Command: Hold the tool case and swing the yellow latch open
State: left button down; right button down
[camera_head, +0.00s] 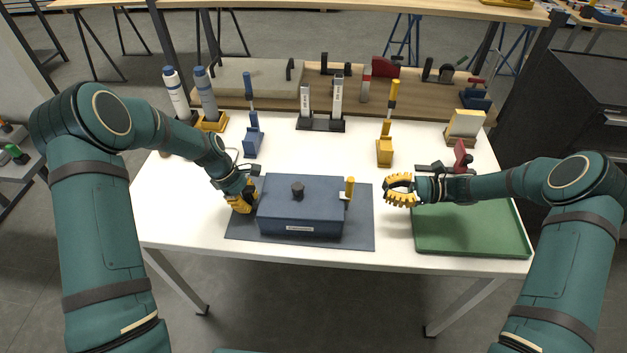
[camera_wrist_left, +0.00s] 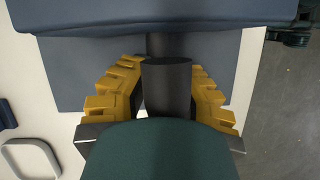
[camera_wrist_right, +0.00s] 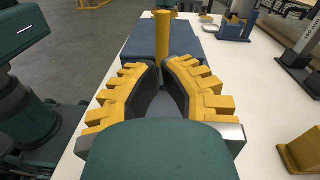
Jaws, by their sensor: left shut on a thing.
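The blue tool case (camera_head: 300,213) sits on a grey mat on the white table, with a black knob on its lid. It also shows in the right wrist view (camera_wrist_right: 190,43). The yellow latch (camera_head: 349,189) stands upright at the case's right end; in the right wrist view it is a yellow post (camera_wrist_right: 162,40). My left gripper (camera_head: 246,199) is shut on the dark side handle (camera_wrist_left: 167,88) at the case's left end.
The grey mat (camera_head: 362,235) lies under the case. A green tray (camera_head: 470,235) lies at right, below my right forearm. Blue (camera_head: 253,145) and yellow (camera_head: 385,152) upright-handled fixtures stand behind. Bare table lies between the mat and the tray.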

jog(key=w+a+r+n+g+h, duration=0.2)
jog(key=a+r+n+g+h, duration=0.2)
jog(key=a+r+n+h, duration=0.75)
pick_arm(q)
jog(key=shift+s, duration=0.1)
pick_arm(e)
jog(key=n+t+h, duration=0.3)
jog(key=n+h, duration=0.6)
jog(key=n, duration=0.6)
send_near(342, 191)
jog(key=shift+w+a+r, duration=1.8)
jog(key=shift+a+r, duration=0.05)
jog(key=shift+r, duration=0.05)
jog(key=shift+y, duration=0.25)
jog(key=x, duration=0.9)
jog(key=shift+f, duration=0.1)
jog(key=shift+s+d+f, duration=0.2)
jog(key=shift+s+d, duration=0.2)
jog(key=shift+d, duration=0.2)
jog(key=shift+s+d+f, duration=0.2)
jog(key=shift+s+d, duration=0.15)
jog(key=shift+d, duration=0.2)
jog(key=shift+s+d, duration=0.4)
jog(key=shift+d, duration=0.2)
